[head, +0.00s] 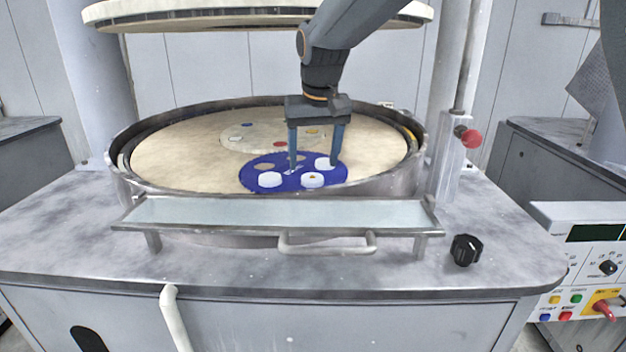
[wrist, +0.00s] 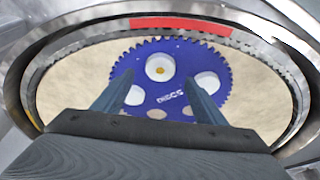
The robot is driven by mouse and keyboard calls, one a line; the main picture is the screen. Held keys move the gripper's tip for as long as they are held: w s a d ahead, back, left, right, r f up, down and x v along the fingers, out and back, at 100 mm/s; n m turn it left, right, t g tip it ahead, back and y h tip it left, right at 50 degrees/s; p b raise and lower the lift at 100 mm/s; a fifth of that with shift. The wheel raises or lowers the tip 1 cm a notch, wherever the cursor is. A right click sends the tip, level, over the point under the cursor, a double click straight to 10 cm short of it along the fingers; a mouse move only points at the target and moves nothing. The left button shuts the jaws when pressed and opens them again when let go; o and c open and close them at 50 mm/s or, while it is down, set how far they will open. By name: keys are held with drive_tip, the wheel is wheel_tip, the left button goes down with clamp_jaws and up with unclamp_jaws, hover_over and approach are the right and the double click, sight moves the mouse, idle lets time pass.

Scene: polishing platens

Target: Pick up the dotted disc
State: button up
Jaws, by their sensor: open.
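The dotted disc (head: 312,180) is white with a small yellow-orange dot. It lies in a hole of the blue toothed carrier (head: 252,171), near the front edge in the head view. In the wrist view the dotted disc (wrist: 160,67) is at the top middle of the blue carrier (wrist: 182,60). My gripper (head: 313,168) is open and empty, pointing down over the carrier, its fingertips just behind the dotted disc in the head view. In the wrist view my gripper (wrist: 158,79) has its fingers either side of the line to the disc. Their height above it is unclear.
Two plain white discs, one left (head: 270,180) and one partly behind a finger (head: 324,162), share the carrier. A pale carrier (head: 238,138) with small coloured spots lies behind. The raised platen rim (head: 150,190) surrounds everything; an upper plate (head: 250,14) hangs above.

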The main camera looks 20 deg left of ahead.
sight(313, 177)
drive_tip(key=shift+p+x, duration=0.4)
drive_tip(key=shift+x, duration=1.9)
drive_tip(key=shift+s+d, duration=0.1)
drive_tip(key=shift+s, duration=0.05)
